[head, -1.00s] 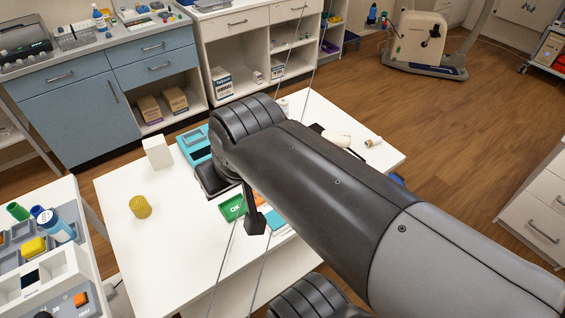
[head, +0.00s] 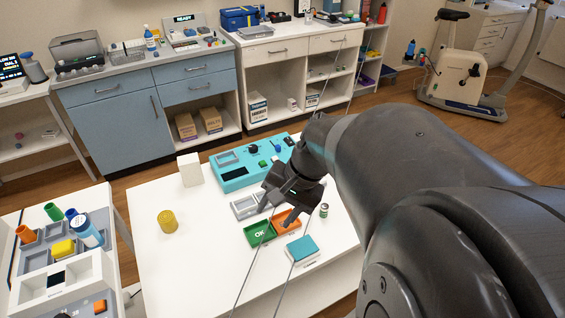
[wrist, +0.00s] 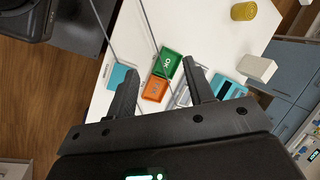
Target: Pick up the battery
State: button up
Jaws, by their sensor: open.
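A small upright cylinder with green and pale bands, which looks like the battery (head: 324,210), stands on the white table (head: 190,270) just right of the orange tray (head: 286,221) in the head view. I cannot make it out in the wrist view. My gripper (head: 284,208) hangs over the trays, left of the cylinder, partly covering the orange tray. In the wrist view my gripper (wrist: 160,69) has its two fingers spread with nothing between them. The green tray marked OK (head: 259,233) lies below; it also shows in the wrist view (wrist: 167,63).
A teal device (head: 235,182) and a grey tray (head: 245,207) lie behind the trays. A teal box (head: 301,249) is in front. A yellow ribbed cylinder (head: 168,221) and a white block (head: 190,169) stand left. The table's front left is clear.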

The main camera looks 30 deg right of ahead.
jog(key=w+d+f+m+t+y, duration=0.1)
jog(key=w+d+f+m+y, duration=0.1)
jog(key=d+f+m+y, duration=0.25)
jog(key=m+t+h, duration=0.3)
jog(key=m+t, duration=0.6)
jog(key=m, duration=0.8)
send_near(327, 207)
jog(key=shift+w+a+r+n, duration=0.15)
jog(key=shift+a+r+n, duration=0.1)
jog(key=shift+a+r, duration=0.15)
jog(key=shift+f, duration=0.25)
jog(key=x, duration=0.5)
jog(key=shift+w+f, duration=0.1)
jog(key=shift+d+x, duration=0.15)
jog(key=shift+x, duration=1.15)
jog(key=shift+d+x, duration=0.15)
jog(key=shift+x, duration=1.2)
jog(key=shift+w+f, duration=0.1)
jog(key=shift+f, duration=0.05)
jog(key=shift+c, duration=0.6)
grip_shut()
